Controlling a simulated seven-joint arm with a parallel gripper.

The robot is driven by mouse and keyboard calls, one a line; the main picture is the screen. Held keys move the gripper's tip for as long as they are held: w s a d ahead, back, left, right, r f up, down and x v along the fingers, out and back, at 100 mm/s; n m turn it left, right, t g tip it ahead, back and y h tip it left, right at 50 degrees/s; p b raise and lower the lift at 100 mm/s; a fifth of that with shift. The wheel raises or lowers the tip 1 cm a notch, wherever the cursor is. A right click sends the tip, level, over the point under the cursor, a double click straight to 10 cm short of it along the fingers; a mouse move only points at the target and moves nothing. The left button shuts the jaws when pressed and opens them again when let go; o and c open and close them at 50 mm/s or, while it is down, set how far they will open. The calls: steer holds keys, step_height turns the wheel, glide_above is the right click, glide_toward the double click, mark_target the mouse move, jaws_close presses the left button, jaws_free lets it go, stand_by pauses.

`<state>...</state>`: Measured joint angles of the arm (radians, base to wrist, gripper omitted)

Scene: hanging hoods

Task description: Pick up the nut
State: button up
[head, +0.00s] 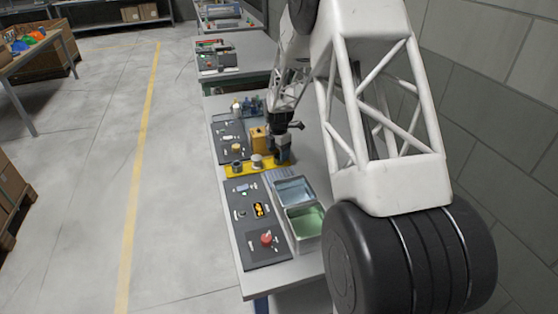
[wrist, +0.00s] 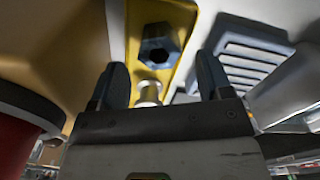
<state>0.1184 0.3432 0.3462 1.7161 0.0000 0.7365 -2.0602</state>
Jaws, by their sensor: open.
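The nut (wrist: 160,46) is a dark blue-grey hexagon with a black hole, on a yellow strip (wrist: 183,75) in the wrist view. In the head view, the nut (head: 237,166) appears as a small dark piece at the left end of the yellow strip (head: 247,170). My gripper (wrist: 160,72) is open; its two dark fingers stand apart, with the nut ahead of the gap. A pale metal round piece (wrist: 148,92) shows between the fingers. In the head view, my gripper (head: 283,155) is near the strip's right end, apart from the nut.
A pale round piece (head: 257,161) stands beside the nut. An orange box (head: 259,138) is behind the strip. A ribbed grey surface (wrist: 245,55) lies right of it in the wrist view. Blue (head: 293,190) and green (head: 305,220) bins and a dark board with a red knob (head: 266,239) are nearer.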

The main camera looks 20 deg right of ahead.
steer(key=shift+f, duration=1.45)
steer(key=c, duration=1.1)
